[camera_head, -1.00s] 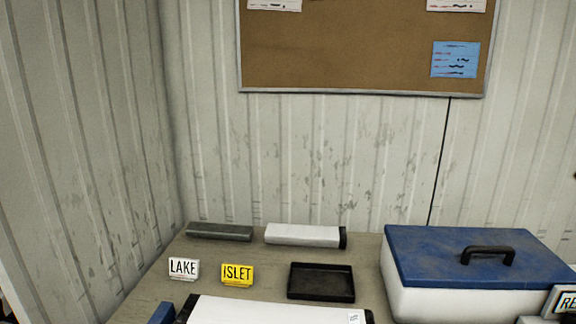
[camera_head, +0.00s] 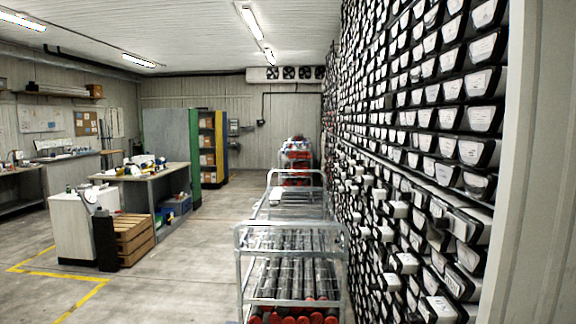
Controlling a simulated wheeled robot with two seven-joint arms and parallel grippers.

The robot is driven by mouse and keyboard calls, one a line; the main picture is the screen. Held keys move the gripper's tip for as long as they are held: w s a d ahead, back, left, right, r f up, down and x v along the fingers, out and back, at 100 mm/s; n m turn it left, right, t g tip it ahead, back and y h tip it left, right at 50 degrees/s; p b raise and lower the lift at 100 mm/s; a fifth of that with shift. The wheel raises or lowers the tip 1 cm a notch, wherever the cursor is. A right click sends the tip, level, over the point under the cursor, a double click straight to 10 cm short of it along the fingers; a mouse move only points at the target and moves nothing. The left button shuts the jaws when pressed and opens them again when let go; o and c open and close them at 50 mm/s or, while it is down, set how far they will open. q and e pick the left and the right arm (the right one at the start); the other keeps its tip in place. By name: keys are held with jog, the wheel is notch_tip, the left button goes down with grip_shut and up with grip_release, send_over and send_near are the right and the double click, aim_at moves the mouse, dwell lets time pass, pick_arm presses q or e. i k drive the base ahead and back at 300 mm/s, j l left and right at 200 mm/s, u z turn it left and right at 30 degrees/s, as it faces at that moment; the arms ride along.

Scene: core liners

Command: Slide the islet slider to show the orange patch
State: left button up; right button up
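The islet slider and its orange patch are not visible in the present view. The yellow ISLET sign is also out of view. Neither of my grippers shows, so I cannot see whether they hold anything.
A metal cart (camera_head: 292,244) with dark, red-ended tubes stands ahead, with other carts behind it. A wall of stacked core liners (camera_head: 425,140) runs along the right. A workbench (camera_head: 150,178) and a wooden crate (camera_head: 134,238) stand left. The floor (camera_head: 190,270) between is clear.

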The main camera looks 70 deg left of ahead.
aim_at(446, 222)
jog(key=u, duration=1.75)
